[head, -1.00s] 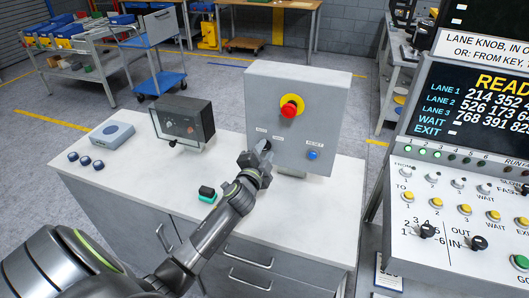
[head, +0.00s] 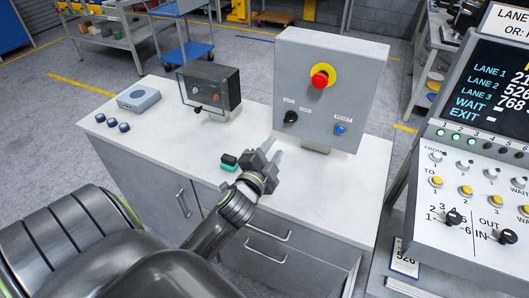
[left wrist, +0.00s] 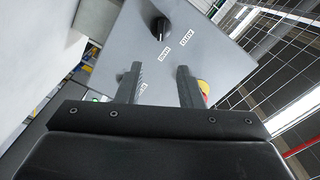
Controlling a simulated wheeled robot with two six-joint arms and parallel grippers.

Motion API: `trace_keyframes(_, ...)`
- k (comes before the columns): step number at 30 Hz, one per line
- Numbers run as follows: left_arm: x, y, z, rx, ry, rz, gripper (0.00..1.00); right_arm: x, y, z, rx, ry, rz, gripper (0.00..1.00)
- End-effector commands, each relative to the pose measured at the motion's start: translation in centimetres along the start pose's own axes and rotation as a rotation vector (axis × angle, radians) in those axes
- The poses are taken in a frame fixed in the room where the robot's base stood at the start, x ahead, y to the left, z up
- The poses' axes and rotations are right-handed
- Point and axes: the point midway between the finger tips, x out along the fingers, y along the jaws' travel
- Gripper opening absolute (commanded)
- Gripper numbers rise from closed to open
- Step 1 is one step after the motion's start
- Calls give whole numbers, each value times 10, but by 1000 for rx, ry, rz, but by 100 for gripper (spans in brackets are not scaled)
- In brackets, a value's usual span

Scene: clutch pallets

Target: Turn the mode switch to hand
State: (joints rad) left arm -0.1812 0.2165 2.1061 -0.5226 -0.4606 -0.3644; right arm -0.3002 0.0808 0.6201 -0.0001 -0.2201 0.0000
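The mode switch is a black knob (head: 290,117) on the front of a grey control box (head: 343,66), with two small labels above it. In the left wrist view the knob (left wrist: 160,28) is beyond my fingertips, and the labels read like HAND and AUTO upside down. A pale mark on the knob appears to face the HAND label (left wrist: 164,55). My left gripper (head: 273,150) is open and empty, in front of and below the knob, apart from it. It also shows in the left wrist view (left wrist: 159,72). My right gripper is not in view.
The box also carries a red emergency button (head: 320,79) on yellow and a blue reset button (head: 340,130). A dark meter box (head: 208,88), a blue-grey box (head: 138,98) and a green-black block (head: 230,162) are on the white cabinet top (head: 165,133). A console (head: 470,190) stands at right.

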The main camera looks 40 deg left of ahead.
Motion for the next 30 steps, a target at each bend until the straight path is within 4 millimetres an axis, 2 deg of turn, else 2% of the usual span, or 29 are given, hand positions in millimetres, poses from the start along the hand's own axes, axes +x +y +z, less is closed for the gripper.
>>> trace_keyframes(3,-24,2,2,-3,-2,1,34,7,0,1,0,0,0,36)
trace_keyframes(9,-44,1,1,-2,-1,1,34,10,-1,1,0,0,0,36)
trace_keyframes(30,-49,1,1,-5,-6,4,34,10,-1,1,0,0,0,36)
